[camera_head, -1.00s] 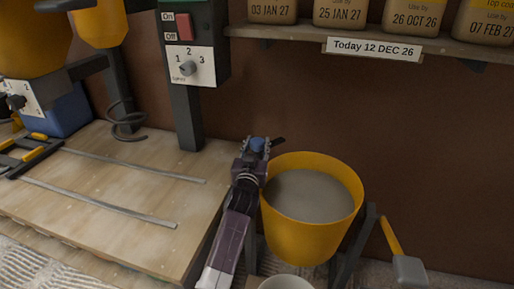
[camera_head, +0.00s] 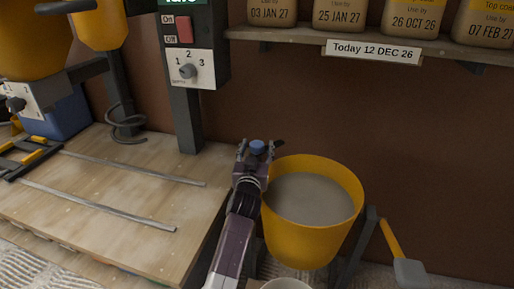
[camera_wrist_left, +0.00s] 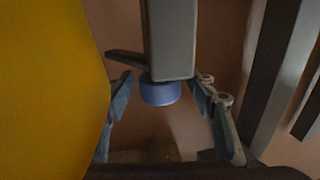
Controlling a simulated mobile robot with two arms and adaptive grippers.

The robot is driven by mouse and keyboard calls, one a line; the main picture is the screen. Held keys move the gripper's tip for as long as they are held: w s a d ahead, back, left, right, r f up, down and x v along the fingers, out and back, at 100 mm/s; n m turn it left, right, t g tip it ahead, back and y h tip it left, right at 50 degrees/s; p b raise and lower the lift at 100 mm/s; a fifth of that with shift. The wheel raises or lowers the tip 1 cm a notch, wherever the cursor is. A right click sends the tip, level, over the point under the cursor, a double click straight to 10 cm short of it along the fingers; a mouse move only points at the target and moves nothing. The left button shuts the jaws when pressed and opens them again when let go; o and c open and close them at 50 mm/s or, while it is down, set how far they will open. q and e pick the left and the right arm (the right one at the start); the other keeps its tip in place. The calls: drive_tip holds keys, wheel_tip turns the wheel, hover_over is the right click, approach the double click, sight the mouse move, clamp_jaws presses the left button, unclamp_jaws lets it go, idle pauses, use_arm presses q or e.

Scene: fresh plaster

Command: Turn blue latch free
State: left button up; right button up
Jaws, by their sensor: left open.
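The blue latch (camera_head: 257,146) is a small blue round knob beside the rim of the yellow bucket (camera_head: 312,230), with a dark lever (camera_head: 279,143) sticking out to the right. In the left wrist view the blue knob (camera_wrist_left: 160,92) sits at the end of a grey post (camera_wrist_left: 170,40), and the dark lever (camera_wrist_left: 127,59) points left. My left gripper (camera_head: 256,150) is open, with its fingers on either side of the knob. In the wrist view the left gripper (camera_wrist_left: 165,98) shows gaps between knob and fingers. My right gripper is not in view.
The bucket holds grey plaster and its yellow wall (camera_wrist_left: 50,90) fills the left of the wrist view, close to one finger. A workbench (camera_head: 110,200) with metal strips lies left. A switch post (camera_head: 188,120) stands behind it. A shelf (camera_head: 400,50) with dated tubs is above.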

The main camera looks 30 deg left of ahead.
use_arm(q)
drive_tip(key=shift+s, duration=0.1)
drive_tip(key=v, duration=0.7)
drive_tip(key=shift+s, duration=0.15)
